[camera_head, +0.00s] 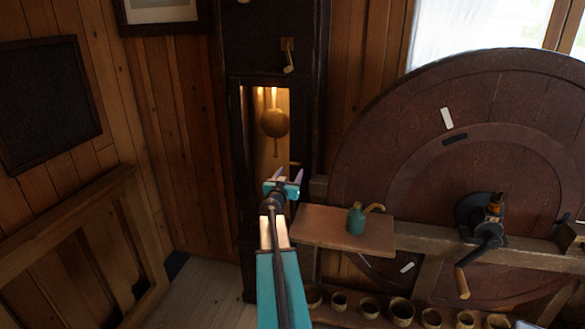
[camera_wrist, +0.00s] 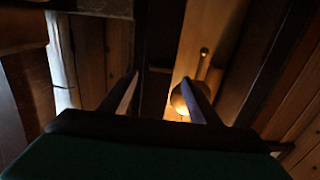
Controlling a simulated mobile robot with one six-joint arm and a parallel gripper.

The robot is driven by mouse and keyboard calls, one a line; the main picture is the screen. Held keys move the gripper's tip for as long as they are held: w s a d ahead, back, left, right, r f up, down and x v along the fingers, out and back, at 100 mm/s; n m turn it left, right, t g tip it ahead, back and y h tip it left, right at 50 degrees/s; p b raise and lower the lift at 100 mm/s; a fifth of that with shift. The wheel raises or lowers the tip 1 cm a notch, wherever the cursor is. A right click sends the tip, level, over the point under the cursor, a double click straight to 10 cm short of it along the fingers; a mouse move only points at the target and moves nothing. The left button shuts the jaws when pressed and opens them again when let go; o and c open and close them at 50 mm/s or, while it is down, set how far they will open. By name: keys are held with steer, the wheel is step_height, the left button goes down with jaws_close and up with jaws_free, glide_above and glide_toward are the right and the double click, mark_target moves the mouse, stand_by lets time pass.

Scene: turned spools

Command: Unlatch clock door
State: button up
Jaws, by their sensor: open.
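The tall clock (camera_head: 247,215) has a dark wooden case. Its narrow door opening is lit inside and shows a round brass pendulum bob (camera_head: 275,123). In the wrist view the bob (camera_wrist: 179,101) is partly hidden by one finger. A small piece (camera_head: 295,164) sticks out at the right edge of the opening; it may be the door latch. My gripper (camera_head: 288,174) is open and empty, in front of the lower right of the opening. In the wrist view a small dark bar (camera_wrist: 160,70) shows between my fingertips; I cannot tell whether they touch it.
A brass handle (camera_head: 289,62) hangs higher on the case. To the right are a wooden shelf (camera_head: 325,235) with a green oil can (camera_head: 356,220), and a large wooden wheel (camera_head: 385,150) with a crank (camera_head: 475,262). Several small cups (camera_head: 370,307) stand below. A wooden railing (camera_head: 70,222) is left.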

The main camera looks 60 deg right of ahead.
mark_target(295, 165)
steer(key=shift+p+x, duration=0.55)
steer(key=shift+x, duration=2.7)
